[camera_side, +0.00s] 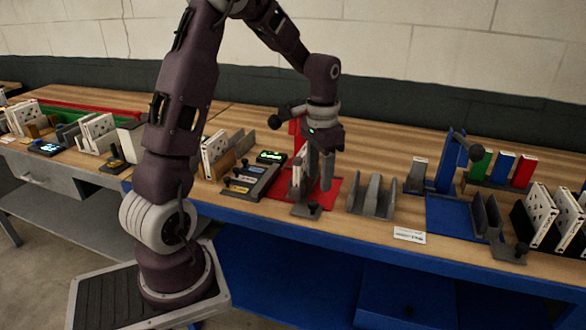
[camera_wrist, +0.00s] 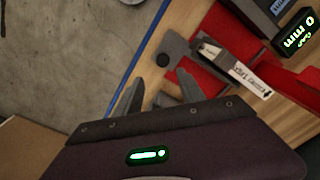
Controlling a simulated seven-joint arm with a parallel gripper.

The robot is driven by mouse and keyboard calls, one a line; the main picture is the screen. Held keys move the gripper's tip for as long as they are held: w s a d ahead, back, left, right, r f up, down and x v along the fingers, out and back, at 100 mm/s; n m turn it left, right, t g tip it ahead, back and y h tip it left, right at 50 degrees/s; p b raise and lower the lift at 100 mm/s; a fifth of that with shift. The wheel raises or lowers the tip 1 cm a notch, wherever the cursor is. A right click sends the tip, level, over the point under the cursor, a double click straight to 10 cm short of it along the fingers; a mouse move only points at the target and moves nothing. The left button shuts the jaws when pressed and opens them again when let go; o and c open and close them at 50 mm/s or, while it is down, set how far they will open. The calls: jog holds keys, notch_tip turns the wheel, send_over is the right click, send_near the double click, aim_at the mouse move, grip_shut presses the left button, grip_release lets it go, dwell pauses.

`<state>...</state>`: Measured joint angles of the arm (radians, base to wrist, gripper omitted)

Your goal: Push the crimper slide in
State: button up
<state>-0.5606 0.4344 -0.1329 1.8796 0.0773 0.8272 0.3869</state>
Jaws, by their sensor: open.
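The crimper (camera_side: 334,188) is a red station near the bench's front edge, with a red upright and a dark ball-ended lever behind my gripper. Its grey slide (camera_side: 302,211) sticks out at the front and carries a dark knob (camera_side: 315,207). The wrist view shows my gripper (camera_wrist: 158,86) too. A pale labelled piece (camera_wrist: 236,70) stands in the crimper.
Left of the crimper is a grey unit with a green display (camera_side: 271,157). Right of it are a grey rack (camera_side: 372,196) and a blue station (camera_side: 448,212) with a ball-ended lever. A white label (camera_side: 409,235) marks the bench's front edge. The floor lies beyond that edge.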

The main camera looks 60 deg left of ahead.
jog(key=s+d+r+t, duration=0.4)
jog(key=s+d+r, duration=0.9)
jog(key=d, duration=0.2)
jog(key=g, duration=0.4)
send_over(319, 214)
jog(key=f, duration=1.9)
jog(key=shift+d+f, duration=0.2)
jog(key=shift+f, duration=0.2)
jog(key=s+a, duration=0.4)
jog(key=shift+s+a+f, duration=0.3)
jog(key=shift+a+f, duration=0.1)
jog(key=w+d, duration=0.4)
jog(key=shift+w+d, duration=0.25)
jog(key=shift+w, duration=0.05)
jog(key=s+d+r+t, duration=0.1)
jog(key=s+d+r, duration=0.35)
jog(key=r, duration=0.45)
jog(key=s+d+r+t, duration=0.25)
jog(key=d+r, duration=0.35)
jog(key=r, duration=0.3)
jog(key=s+d+r, duration=0.3)
jog(key=s+d, duration=0.1)
jog(key=s, duration=0.3)
jog(key=shift+s+t, duration=0.2)
jog(key=shift+t, duration=0.25)
